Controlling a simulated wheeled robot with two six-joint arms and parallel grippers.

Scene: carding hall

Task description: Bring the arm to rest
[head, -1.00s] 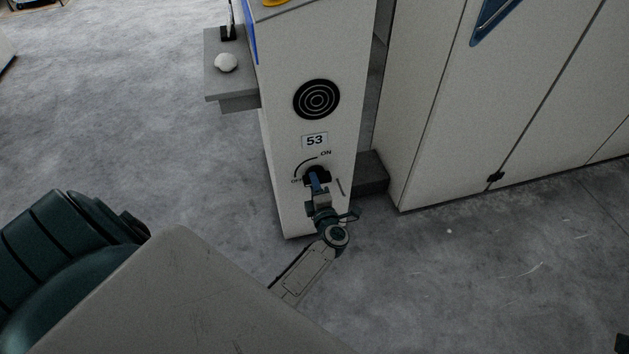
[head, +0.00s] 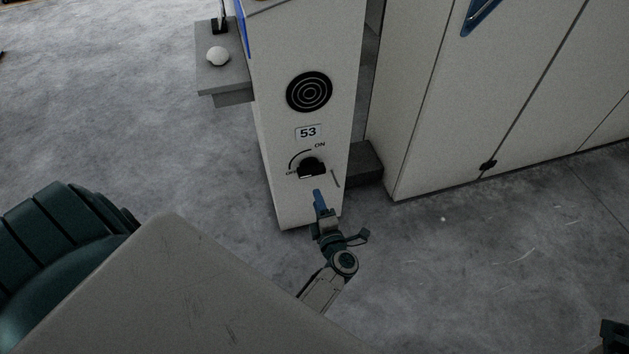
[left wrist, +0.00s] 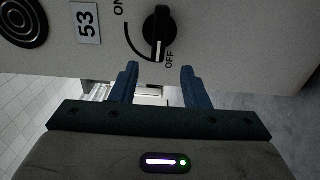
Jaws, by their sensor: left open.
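My left gripper (head: 318,200) is in front of the lower part of a white control post, just below a black rotary knob (head: 312,167) marked ON and OFF. In the left wrist view its two blue fingers (left wrist: 160,84) are apart with nothing between them. The knob also shows in the left wrist view (left wrist: 159,34), beyond the fingertips and apart from them. Its white pointer line is toward the OFF mark. A dark part at the lower right edge of the head view may be my right arm; its gripper does not show.
The white post (head: 300,205) bears a "53" label (head: 308,132) and a round black grille (head: 310,92). A grey shelf (head: 228,80) with a white knob (head: 217,56) juts out on its left. White cabinets (head: 480,90) stand at right. The grey floor (head: 450,260) in front is clear.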

